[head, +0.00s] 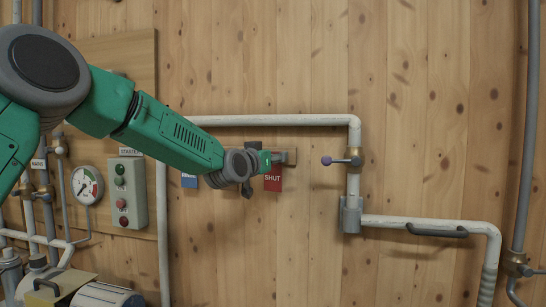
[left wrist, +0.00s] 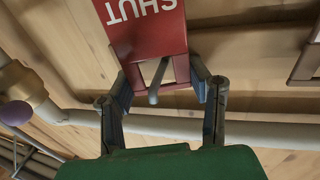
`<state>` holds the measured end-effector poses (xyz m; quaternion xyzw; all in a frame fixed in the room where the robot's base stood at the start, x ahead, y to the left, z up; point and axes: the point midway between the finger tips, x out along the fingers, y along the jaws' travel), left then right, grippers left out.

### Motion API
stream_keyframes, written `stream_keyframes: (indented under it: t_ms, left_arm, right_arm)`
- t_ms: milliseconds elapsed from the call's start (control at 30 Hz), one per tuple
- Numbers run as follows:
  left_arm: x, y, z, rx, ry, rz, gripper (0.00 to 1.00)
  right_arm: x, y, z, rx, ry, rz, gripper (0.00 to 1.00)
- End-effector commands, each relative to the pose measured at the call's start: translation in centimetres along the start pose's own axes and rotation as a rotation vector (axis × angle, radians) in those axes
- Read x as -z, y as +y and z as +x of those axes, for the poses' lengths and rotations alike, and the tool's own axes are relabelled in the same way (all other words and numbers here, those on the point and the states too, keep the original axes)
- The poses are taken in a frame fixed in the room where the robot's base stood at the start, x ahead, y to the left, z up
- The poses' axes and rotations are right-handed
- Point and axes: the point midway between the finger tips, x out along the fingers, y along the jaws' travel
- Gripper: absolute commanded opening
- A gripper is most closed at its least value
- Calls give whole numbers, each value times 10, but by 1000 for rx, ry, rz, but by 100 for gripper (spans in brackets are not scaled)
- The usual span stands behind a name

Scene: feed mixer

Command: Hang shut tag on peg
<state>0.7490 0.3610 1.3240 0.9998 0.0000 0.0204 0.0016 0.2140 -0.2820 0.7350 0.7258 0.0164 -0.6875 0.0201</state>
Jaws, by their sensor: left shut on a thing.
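The red SHUT tag (head: 273,182) hangs below my left gripper (head: 268,160) at the wall in the head view. In the left wrist view the tag (left wrist: 145,30) is upside down, its slotted end between the two fingers of my left gripper (left wrist: 165,85), which is shut on it. A grey peg (left wrist: 156,80) shows at the tag's opening and seems to point through it; how far it reaches through is hard to tell. A small wooden peg block (head: 290,157) sits just right of the gripper, partly hidden by it. My right gripper is in neither view.
A blue tag (head: 189,181) hangs left of the gripper, partly hidden by my arm. A white pipe (head: 290,120) runs above. A valve lever with a purple knob (head: 327,160) is to the right. A START box (head: 126,190) and gauge (head: 87,185) stand left.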

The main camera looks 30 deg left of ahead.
Motion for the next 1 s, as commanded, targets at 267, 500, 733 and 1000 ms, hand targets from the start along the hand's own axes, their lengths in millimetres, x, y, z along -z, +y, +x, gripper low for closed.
stream_keyframes:
  t_ms: [267,500,733,1000]
  left_arm:
    - [-2,1,1,-1,-4,0,19]
    - [-3,0,1,-1,-5,0,70]
    - [-2,1,-1,-1,-4,0,70]
    - [0,1,-4,-1,-2,0,70]
  right_arm:
    - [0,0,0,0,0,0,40]
    - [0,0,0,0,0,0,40]
    - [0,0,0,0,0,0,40]
    - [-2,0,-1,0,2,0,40]
